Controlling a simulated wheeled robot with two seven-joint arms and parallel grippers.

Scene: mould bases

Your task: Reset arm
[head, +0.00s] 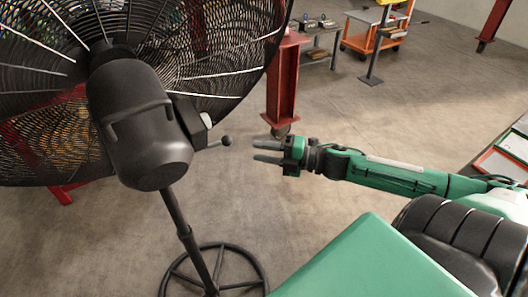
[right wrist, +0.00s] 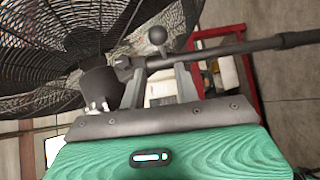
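My right gripper (head: 268,151) is in the middle of the head view, at the end of my green right arm, pointing left. Its two grey fingers are apart with nothing between them. A big black pedestal fan (head: 140,130) stands at the left, its motor housing facing me. A small round knob (head: 227,141) on a short stem sticks out of the housing, a little left of my fingertips and apart from them in the picture. In the right wrist view the knob (right wrist: 157,36) shows beyond the fingers (right wrist: 160,82). My left gripper is out of view.
The fan's pole (head: 183,225) and round ring base (head: 255,265) stand on the floor at the lower left. A red steel column (head: 283,80) rises behind my gripper. An orange cart (head: 365,38) and a table (head: 318,40) are farther back. The middle floor is clear.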

